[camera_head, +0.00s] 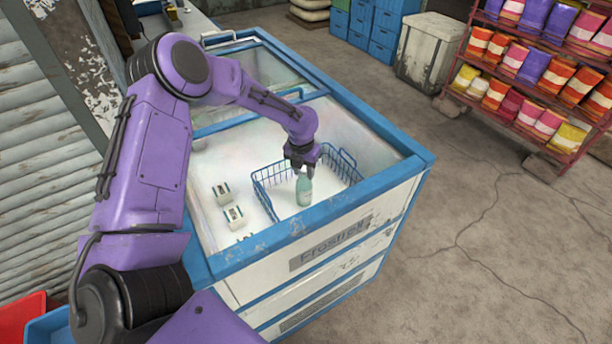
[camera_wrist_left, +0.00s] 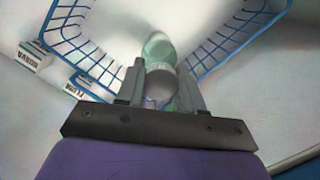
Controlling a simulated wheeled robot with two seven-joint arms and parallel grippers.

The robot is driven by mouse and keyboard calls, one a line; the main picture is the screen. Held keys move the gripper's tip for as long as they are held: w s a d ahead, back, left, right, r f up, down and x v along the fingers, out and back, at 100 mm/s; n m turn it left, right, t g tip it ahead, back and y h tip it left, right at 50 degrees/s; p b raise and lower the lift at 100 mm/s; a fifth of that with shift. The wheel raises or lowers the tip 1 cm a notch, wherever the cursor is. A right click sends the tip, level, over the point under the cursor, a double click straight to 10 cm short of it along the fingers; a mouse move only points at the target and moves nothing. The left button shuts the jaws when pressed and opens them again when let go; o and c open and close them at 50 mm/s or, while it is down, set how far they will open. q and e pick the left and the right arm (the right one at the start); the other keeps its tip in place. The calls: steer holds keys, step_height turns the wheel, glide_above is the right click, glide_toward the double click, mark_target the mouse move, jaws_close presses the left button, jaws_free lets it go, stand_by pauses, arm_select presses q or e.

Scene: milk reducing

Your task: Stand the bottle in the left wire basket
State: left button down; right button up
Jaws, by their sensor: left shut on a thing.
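A pale green bottle (camera_head: 304,190) hangs upright below my left gripper (camera_head: 304,167), which is shut on its upper part. In the head view the bottle appears within the outline of the blue wire basket (camera_head: 264,180), in the front part of the white freezer. Whether its base touches the basket floor I cannot tell. In the left wrist view the bottle (camera_wrist_left: 158,48) shows between the fingers (camera_wrist_left: 160,82), with basket walls (camera_wrist_left: 88,52) on both sides. My right gripper is not in view.
The chest freezer has a blue rim (camera_head: 370,115) around its open front. Several small white cartons (camera_head: 222,193) stand left of the basket. A rack of colourful bags (camera_head: 540,75) stands at the far right. The concrete floor between is clear.

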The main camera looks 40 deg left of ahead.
arm_select(q)
steer(key=shift+w+f, duration=0.55)
steer(key=shift+f, duration=1.65)
steer(key=c, duration=0.7)
jaws_free()
steer(key=r, duration=0.4)
steer(key=s+r, duration=0.1)
steer(key=r, duration=0.7)
steer(key=shift+s+d+r, duration=0.1)
steer(key=shift+s, duration=0.2)
